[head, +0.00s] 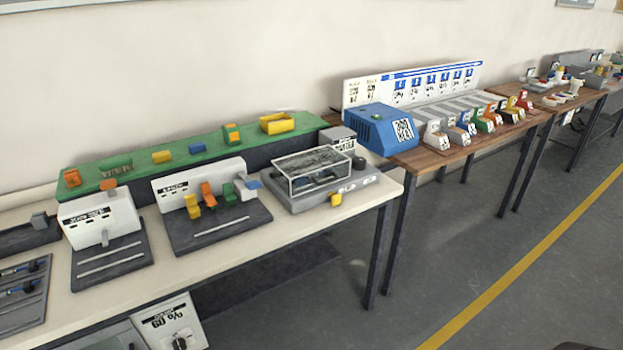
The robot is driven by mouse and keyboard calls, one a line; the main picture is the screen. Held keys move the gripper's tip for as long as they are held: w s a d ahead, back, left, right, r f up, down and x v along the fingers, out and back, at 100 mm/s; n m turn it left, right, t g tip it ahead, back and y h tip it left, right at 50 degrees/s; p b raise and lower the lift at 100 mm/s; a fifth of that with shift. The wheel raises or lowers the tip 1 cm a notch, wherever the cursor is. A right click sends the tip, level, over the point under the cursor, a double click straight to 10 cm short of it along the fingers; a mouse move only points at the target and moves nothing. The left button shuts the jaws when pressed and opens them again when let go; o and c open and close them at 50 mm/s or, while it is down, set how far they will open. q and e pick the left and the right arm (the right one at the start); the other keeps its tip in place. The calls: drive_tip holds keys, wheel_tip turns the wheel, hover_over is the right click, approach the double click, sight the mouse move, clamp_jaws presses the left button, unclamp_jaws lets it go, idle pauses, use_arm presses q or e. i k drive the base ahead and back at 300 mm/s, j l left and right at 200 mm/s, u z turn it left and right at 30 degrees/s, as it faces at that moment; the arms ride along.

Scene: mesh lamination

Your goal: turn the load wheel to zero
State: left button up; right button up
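Neither of my grippers is in view. A grey-white box (158,331) stands low at the bottom left, below the front edge of the near table.
The near table (305,222) holds a green shelf (200,147) of coloured blocks, two lever panels and a clear-covered machine (315,175). A blue box (383,127) stands on a wooden table beyond. The grey floor (440,240) at right is open, with a yellow line (525,263).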

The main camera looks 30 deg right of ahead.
sight(358, 164)
drive_tip(key=z, duration=1.35)
drive_tip(key=i+l+u, duration=0.1)
drive_tip(key=i+l, duration=0.25)
drive_tip(key=i, duration=0.25)
drive_tip(key=i+l, duration=0.4)
drive_tip(key=i, duration=0.2)
drive_tip(key=i+u, duration=0.05)
